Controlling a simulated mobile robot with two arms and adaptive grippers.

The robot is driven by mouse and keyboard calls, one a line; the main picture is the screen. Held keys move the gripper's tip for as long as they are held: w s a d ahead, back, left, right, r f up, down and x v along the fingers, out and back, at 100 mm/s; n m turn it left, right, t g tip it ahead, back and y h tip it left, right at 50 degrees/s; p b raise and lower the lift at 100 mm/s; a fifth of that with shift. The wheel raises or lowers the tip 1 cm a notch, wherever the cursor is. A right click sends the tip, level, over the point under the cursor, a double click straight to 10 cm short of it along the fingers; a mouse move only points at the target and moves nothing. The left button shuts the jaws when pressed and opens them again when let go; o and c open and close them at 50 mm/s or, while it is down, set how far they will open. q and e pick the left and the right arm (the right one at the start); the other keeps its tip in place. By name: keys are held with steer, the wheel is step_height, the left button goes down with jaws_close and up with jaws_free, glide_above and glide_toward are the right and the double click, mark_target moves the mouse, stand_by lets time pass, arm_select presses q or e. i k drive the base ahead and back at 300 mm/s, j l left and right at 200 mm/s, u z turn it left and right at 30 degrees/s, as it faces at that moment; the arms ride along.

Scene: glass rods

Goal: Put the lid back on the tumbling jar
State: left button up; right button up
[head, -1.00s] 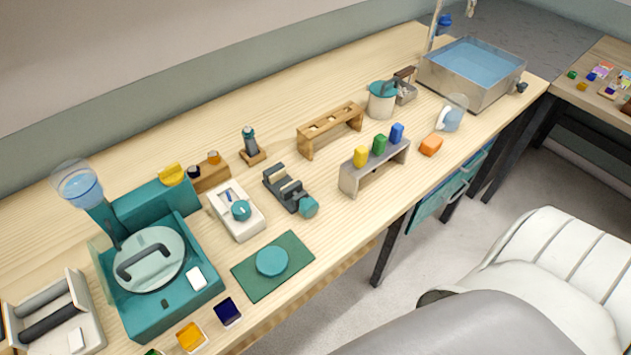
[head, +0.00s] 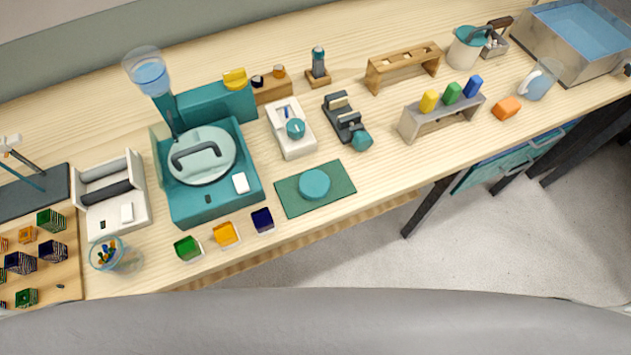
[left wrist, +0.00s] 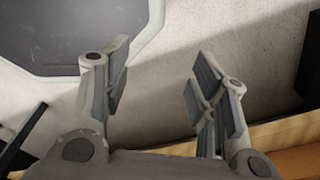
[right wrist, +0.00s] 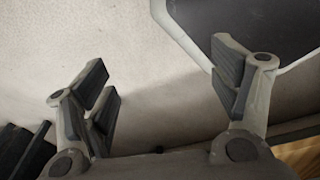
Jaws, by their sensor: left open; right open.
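A round teal disc that looks like the lid (head: 314,184) lies flat on a dark green mat (head: 289,203) near the bench's front edge. A pale pot (head: 462,54) with teal around its top stands at the back right and may be the tumbling jar. I cannot tell whether its top is open. My left gripper (left wrist: 158,75) is open and empty in the left wrist view, with floor behind its fingers. My right gripper (right wrist: 160,78) is open and empty in the right wrist view, also over floor. Neither gripper shows in the head view.
A teal machine (head: 212,172) with a round pale cover stands left of the mat. A clear jar of coloured rods (head: 128,262) stands near the front edge. A grey stand with coloured blocks (head: 440,119) is at right, before a water tank (head: 555,60). Bare wood surrounds the mat.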

mark_target(108, 254)
steer(key=k+u, duration=0.15)
steer(key=u, duration=1.6)
